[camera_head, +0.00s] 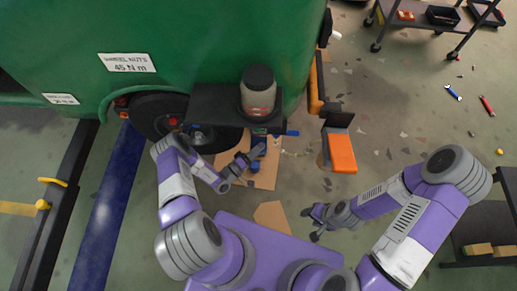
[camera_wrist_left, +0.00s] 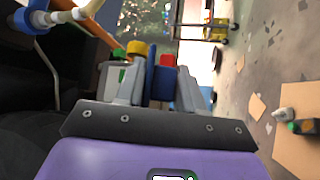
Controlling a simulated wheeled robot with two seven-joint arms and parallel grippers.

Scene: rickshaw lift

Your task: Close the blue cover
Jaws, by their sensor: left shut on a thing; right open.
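My left gripper (camera_head: 252,158) is below the black shelf, beside the wheel. In the left wrist view its fingers (camera_wrist_left: 158,85) are shut on a blue piece (camera_wrist_left: 151,72), with yellow and red parts beside it. I cannot tell whether this piece is the blue cover. In the head view, a small blue flat part (camera_head: 292,133) sticks out to the right under the shelf. Another blue part (camera_wrist_left: 36,20) with a white pipe is at the top left of the wrist view. My right gripper (camera_head: 318,222) is open and empty, low over the floor.
The green vehicle (camera_head: 200,45) with its black wheel (camera_head: 155,115) fills the upper left. A grey canister (camera_head: 258,90) stands on the black shelf (camera_head: 215,105). An orange-topped box (camera_head: 341,154) stands to the right. A cart (camera_head: 425,25) is at the back right. The floor between is mostly free.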

